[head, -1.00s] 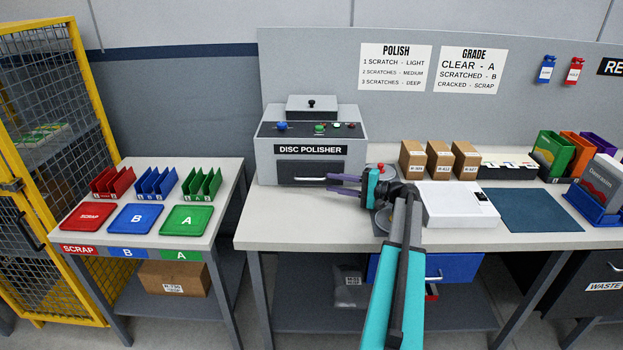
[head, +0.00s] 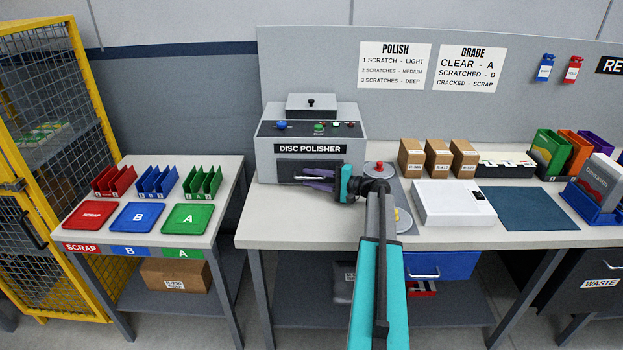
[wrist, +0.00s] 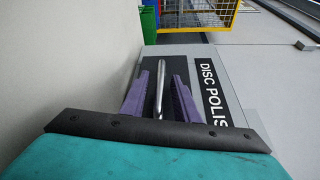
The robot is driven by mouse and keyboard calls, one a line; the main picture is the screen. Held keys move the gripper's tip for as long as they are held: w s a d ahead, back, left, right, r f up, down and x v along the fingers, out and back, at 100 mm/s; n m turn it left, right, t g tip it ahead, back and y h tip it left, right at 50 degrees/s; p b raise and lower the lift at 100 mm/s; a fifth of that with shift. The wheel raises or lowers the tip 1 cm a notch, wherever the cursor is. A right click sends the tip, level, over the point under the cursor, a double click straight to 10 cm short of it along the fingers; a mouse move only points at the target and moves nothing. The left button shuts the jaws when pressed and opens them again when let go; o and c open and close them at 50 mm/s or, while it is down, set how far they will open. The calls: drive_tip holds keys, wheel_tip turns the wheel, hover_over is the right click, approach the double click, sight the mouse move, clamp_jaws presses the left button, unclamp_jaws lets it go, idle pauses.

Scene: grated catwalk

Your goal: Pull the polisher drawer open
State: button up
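The grey disc polisher (head: 263,162) stands on the bench, with its dark drawer front (head: 290,165) flush below the name label. The drawer's silver handle (head: 307,177) runs across that front. My gripper (head: 312,180) is at the handle, reaching in from the right. In the wrist view my gripper (wrist: 161,82) is open, with one purple finger on each side of the silver handle (wrist: 160,70). Gaps show between the handle and both fingers. The right end of the drawer front is partly hidden by my gripper in the head view.
A red button (head: 378,168) and a white box (head: 447,204) are right of the polisher. Cardboard boxes (head: 411,158) stand behind. The bench top (head: 285,225) in front of the drawer is clear. A side table (head: 147,238) with coloured trays stands left.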

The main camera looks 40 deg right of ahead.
drive_tip(key=shift+c, duration=0.4)
clamp_jaws()
drive_tip(key=shift+s+a, duration=0.1)
drive_tip(key=shift+s, duration=0.05)
drive_tip(key=s+a+b, duration=0.2)
drive_tip(key=s+a, duration=0.1)
drive_tip(key=s, duration=0.1)
drive_tip(key=s+a+b, duration=0.2)
drive_tip(key=s+a, duration=0.2)
drive_tip(key=s, duration=0.1)
drive_tip(key=s+a+b, duration=0.2)
drive_tip(key=s+a, duration=0.2)
drive_tip(key=shift+s+a, duration=0.25)
drive_tip(key=shift+s, duration=0.05)
drive_tip(key=shift+o, duration=0.4)
unclamp_jaws()
drive_tip(key=shift+d, duration=0.1)
